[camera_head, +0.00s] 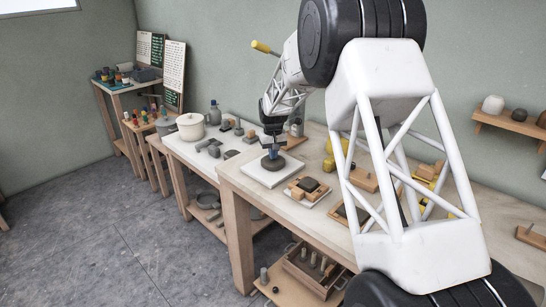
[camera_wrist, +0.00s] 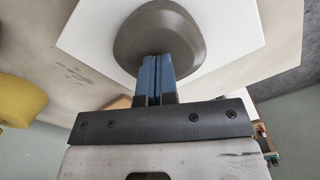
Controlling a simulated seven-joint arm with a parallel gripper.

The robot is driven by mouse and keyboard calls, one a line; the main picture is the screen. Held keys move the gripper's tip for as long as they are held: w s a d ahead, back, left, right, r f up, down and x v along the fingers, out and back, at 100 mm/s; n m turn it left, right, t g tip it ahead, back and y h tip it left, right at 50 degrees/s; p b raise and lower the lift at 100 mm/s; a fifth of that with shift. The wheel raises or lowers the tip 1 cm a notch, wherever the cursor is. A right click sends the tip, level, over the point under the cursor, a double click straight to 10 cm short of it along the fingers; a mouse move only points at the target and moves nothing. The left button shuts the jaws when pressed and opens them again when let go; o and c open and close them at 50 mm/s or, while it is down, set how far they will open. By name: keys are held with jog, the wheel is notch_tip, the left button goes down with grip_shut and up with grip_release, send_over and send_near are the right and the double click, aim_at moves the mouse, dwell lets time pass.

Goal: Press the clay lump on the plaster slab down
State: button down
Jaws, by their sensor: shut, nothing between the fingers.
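A dark grey-brown clay lump (camera_head: 273,163) sits on the white plaster slab (camera_head: 262,179) on the wooden table. It is a rounded, low mound in the head view. In the wrist view the lump (camera_wrist: 172,25) lies on the slab (camera_wrist: 90,38), and its near edge is partly hidden by the fingers. My gripper (camera_head: 272,153) is over the lump, fingers pointing down, and its blue fingertips (camera_wrist: 157,62) are shut together with nothing between them. The tips appear at or very near the lump's top; I cannot tell whether they touch.
A small wooden block with a dark piece (camera_head: 307,188) lies right of the slab on the table (camera_head: 233,178). Yellow items and wooden blocks (camera_head: 363,178) stand farther right, partly behind my arm. A pale pot (camera_head: 190,126) and tools stand on the table to the left.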

jog(key=shift+r, duration=0.15)
jog(key=shift+r, duration=1.4)
jog(key=shift+r, duration=0.1)
notch_tip(320, 180, up, 6)
jog(key=shift+f, duration=0.1)
dwell(0.4)
